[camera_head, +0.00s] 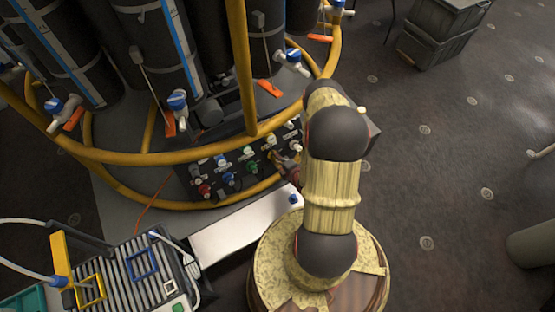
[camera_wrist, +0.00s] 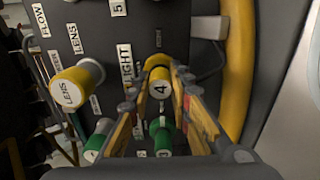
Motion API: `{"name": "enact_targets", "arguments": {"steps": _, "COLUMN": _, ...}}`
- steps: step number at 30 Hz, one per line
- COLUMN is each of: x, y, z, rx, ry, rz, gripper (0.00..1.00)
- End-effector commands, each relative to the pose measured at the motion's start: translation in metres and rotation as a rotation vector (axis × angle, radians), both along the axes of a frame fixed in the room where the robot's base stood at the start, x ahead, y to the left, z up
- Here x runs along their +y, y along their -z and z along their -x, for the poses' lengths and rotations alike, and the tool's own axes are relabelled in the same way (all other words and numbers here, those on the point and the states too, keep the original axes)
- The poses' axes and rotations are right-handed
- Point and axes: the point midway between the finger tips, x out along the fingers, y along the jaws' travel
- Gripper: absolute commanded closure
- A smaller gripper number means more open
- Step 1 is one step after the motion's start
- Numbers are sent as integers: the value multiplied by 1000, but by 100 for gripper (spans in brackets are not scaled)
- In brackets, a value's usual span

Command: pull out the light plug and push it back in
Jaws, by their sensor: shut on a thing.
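In the wrist view, a yellow plug (camera_wrist: 159,84) with a white end marked "4" sits at a dark panel (camera_wrist: 125,45), beside a white label reading "LIGHT" (camera_wrist: 125,62). My gripper (camera_wrist: 163,78) has one finger on each side of this yellow plug and is shut on it. The plug appears to be at the panel; how deep it sits is hidden. In the head view, the panel (camera_head: 245,162) stands low on a round, yellow-railed rig, and my gripper (camera_head: 287,165) reaches its right end, partly hidden by my arm.
A yellow knob marked "LENS" (camera_wrist: 78,84) is left of my gripper, and green plugs (camera_wrist: 161,136) are just below. A yellow rail (camera_wrist: 238,65) runs close on the right. A white board (camera_head: 240,228) and a ribbed case (camera_head: 150,270) lie in front of the rig.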

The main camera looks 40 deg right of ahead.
Motion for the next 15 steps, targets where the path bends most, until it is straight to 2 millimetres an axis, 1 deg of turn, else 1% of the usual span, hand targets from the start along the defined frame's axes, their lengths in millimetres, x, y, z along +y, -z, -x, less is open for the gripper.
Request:
{"name": "enact_targets", "arguments": {"steps": 11, "x": 0, "y": 1, "z": -1, "rx": 0, "ry": 0, "rz": 0, "gripper": 100}}
{"name": "enact_targets", "arguments": {"steps": 12, "x": 0, "y": 1, "z": -1, "rx": 0, "ry": 0, "rz": 0, "gripper": 78}}
{"name": "enact_targets", "arguments": {"steps": 15, "x": 0, "y": 1, "z": -1, "rx": 0, "ry": 0, "rz": 0, "gripper": 72}}
